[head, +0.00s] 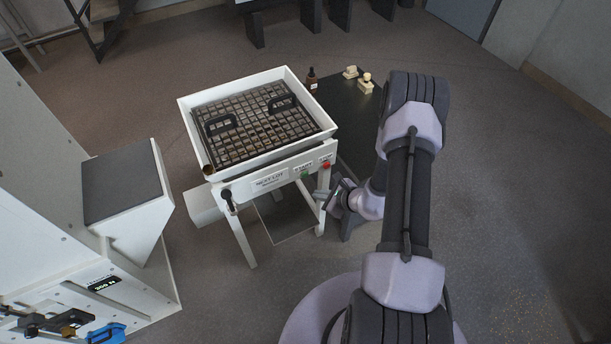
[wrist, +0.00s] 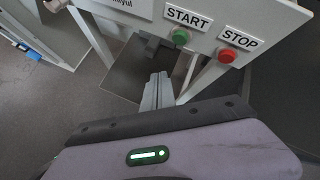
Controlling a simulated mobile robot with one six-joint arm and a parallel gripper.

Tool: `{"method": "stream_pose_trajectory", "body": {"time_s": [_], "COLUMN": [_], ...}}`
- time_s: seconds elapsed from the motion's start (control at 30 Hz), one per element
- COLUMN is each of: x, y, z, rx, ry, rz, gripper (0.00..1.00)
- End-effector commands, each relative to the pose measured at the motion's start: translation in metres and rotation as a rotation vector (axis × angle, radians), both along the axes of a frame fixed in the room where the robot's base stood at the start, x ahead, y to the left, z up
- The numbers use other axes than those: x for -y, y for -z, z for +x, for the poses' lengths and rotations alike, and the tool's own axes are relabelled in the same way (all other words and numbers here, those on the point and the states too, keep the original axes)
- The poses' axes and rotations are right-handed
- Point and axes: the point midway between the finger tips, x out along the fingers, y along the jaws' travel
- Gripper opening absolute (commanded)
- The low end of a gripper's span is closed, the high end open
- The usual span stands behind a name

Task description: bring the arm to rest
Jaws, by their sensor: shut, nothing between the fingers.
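My arm (head: 406,190) stretches out from the bottom of the head view and bends down at its far end. My gripper (head: 322,194) is low, at the right front corner of the white table, below the START and STOP buttons. It is partly hidden by my wrist. In the wrist view my gripper (wrist: 158,88) is shut and empty, its fingers pointing away below the green START button (wrist: 181,36) and the red STOP button (wrist: 227,56). I cannot tell whether it touches the table leg (wrist: 192,78).
The white table carries a tray (head: 318,83) with a dark grid and two black handles. A black lever (head: 227,199) is on its front. A white machine (head: 50,200) stands left. Floor at right is clear.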

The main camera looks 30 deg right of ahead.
Motion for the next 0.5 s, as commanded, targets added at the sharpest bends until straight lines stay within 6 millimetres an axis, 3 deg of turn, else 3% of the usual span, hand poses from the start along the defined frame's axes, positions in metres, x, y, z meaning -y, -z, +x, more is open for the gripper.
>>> {"method": "stream_pose_trajectory", "body": {"time_s": [0.4, 0.47, 0.5], "x": [0.0, -0.002, -0.007], "y": [0.0, -0.008, -0.022], "z": [0.0, 0.004, 0.011], "rx": [0.001, 0.011, 0.029], "ry": [-0.001, -0.018, -0.053], "rz": [0.0, -0.004, -0.01], "gripper": [0.0, 0.0, 0.0]}}
